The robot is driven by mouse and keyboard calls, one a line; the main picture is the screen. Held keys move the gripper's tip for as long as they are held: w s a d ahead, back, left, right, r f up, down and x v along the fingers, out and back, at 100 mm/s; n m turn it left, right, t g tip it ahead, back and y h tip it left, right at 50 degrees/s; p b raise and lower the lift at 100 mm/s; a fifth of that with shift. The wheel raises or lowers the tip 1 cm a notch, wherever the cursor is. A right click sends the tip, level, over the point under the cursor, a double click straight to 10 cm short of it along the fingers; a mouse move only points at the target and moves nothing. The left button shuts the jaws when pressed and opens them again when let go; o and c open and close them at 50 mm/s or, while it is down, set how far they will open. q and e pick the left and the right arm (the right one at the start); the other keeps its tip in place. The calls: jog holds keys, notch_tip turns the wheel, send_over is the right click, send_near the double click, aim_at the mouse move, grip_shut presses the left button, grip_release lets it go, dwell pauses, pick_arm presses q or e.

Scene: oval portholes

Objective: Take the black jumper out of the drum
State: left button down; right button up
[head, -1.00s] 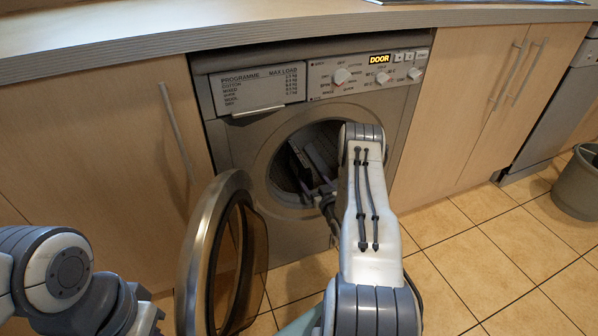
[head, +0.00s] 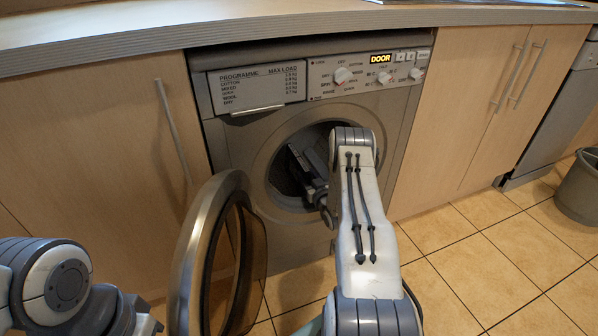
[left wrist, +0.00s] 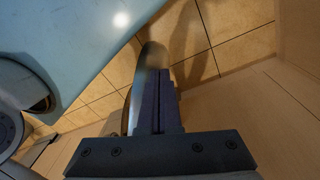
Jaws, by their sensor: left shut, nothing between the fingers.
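The black jumper cannot be made out in the dark drum (head: 283,180) of the washing machine (head: 232,145). My right gripper (head: 304,160) is at the drum's round opening, with its fingers pointing inside. Two finger plates show with a gap between them, and I see no cloth in them. The right forearm hides the right part of the opening. My left gripper (left wrist: 160,98) is shut and empty in the left wrist view, well away from the drum.
The round machine door (head: 190,262) stands open to the left of the opening, close to my left arm. A worktop (head: 250,22) runs above. Cabinet fronts (head: 85,140) flank the machine. A grey bin (head: 578,188) stands far right. The tiled floor (head: 480,265) at right is clear.

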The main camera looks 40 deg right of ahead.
jog(key=shift+r, duration=0.1)
grip_shut()
jog(key=shift+r+p, duration=0.85)
jog(key=shift+r, duration=0.2)
